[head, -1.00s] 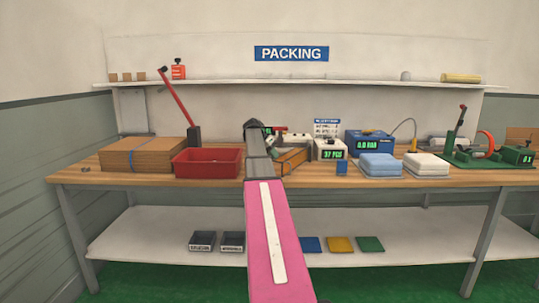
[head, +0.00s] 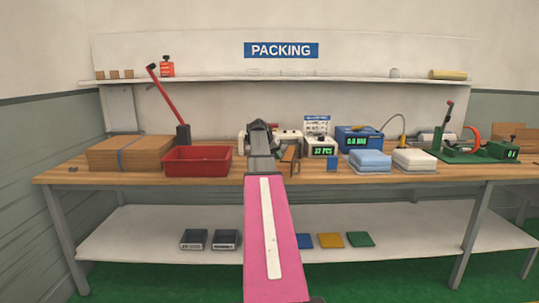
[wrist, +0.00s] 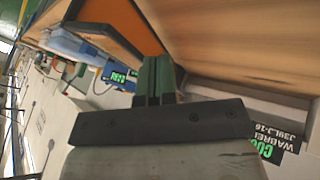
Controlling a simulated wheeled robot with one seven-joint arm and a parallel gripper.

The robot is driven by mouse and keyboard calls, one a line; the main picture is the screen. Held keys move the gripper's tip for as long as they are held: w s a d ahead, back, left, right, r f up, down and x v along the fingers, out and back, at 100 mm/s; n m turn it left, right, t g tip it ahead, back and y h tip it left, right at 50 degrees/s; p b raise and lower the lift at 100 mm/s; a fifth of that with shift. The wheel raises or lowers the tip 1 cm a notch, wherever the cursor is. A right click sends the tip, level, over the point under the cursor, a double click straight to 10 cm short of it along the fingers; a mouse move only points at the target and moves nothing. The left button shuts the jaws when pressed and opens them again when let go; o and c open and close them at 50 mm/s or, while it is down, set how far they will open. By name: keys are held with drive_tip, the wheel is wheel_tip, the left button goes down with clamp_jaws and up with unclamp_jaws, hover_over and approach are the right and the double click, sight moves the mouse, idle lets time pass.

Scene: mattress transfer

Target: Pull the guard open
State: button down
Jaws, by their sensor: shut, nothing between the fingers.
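The guard appears to be an orange panel with a dark frame (wrist: 112,22), seen close up at the top of the wrist view. In the head view a narrow orange-brown piece (head: 291,156), likely the same panel, stands just right of my arm's end. My gripper (wrist: 153,78) shows as green fingers pressed together, with nothing between them. The fingertips are close beside the panel's dark edge; I cannot tell whether they touch. In the head view my arm hides much of the machine behind it.
A red bin (head: 197,161) and cardboard stack (head: 130,154) lie left of my arm. A counter box (head: 321,145), blue unit (head: 359,139) and folded pads (head: 369,161) stand right. A wooden surface (wrist: 235,45) fills the wrist view's upper right.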

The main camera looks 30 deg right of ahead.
sight(290, 158)
drive_tip(key=s+d, duration=0.1)
drive_tip(key=s+d+n, duration=0.1)
drive_tip(key=s, duration=0.1)
drive_tip(key=shift+s+d+t, duration=0.1)
drive_tip(key=shift+s+t, duration=0.05)
drive_tip(key=shift+t, duration=0.25)
drive_tip(key=shift+s+d, duration=0.6)
drive_tip(key=shift+s, duration=0.05)
drive_tip(key=shift+a, duration=0.1)
